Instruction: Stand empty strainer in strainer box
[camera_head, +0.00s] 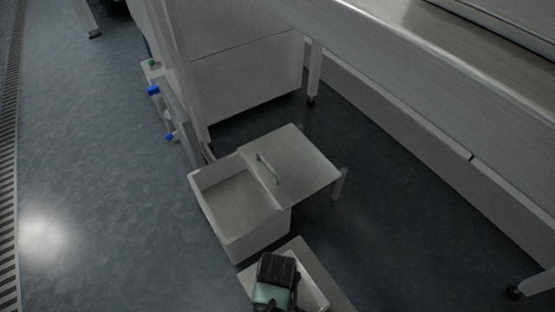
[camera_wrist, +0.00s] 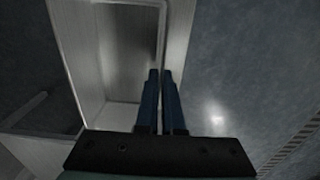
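My gripper (camera_head: 275,282), black and teal, is at the bottom of the head view, over a pale box (camera_head: 249,274); its fingertips are hidden there. In the wrist view my gripper (camera_wrist: 160,73) has two blue fingers close together with a narrow gap, at the edge of a pale open compartment (camera_wrist: 122,55). A thin pale wall or rim runs by the fingertips; I cannot tell whether it is held. I cannot pick out the strainer for certain. A larger open pale box (camera_head: 236,238) looks empty, and I cannot tell which box is the strainer box.
A flat panel (camera_head: 305,160) with a handle (camera_head: 267,168) adjoins the open box on the right. A long metal bench (camera_head: 400,45) and a white cabinet (camera_head: 245,75) stand behind. Blue-handled valves (camera_head: 154,90) are at the cabinet's left. Floor (camera_head: 90,170) on the left is clear.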

